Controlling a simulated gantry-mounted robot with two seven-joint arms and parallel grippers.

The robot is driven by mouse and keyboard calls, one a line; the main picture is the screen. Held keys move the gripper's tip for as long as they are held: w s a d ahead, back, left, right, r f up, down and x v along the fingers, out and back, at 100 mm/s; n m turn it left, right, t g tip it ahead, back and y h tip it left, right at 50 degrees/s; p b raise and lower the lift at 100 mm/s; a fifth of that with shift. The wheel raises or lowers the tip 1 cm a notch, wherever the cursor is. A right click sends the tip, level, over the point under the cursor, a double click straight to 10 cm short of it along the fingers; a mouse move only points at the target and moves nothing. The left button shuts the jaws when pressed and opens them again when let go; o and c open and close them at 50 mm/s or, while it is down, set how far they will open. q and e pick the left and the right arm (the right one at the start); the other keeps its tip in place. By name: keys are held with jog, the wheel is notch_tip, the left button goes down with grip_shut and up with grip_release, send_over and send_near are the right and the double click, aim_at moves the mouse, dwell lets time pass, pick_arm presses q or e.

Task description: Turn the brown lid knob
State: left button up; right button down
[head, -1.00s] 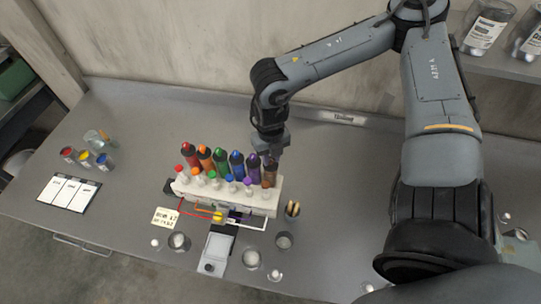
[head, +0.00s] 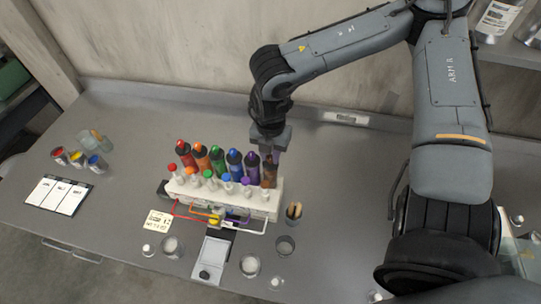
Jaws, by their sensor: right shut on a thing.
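My left gripper does not show.
Small white-bodied bottles line the rack's front. A brush cup (head: 293,214), glass jars (head: 249,265) and a scale (head: 212,257) stand in front. Paint cans (head: 77,159) and a chart (head: 59,195) are at left. The bench's back left is clear.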

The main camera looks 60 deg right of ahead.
aim_at(270, 157)
jog(key=shift+m, duration=0.6)
jog(key=c, duration=1)
grip_release()
jog(key=shift+o, duration=0.2)
jog(key=shift+r, duration=0.1)
notch_tip(270, 157, up, 11)
jog(key=shift+f, duration=0.2)
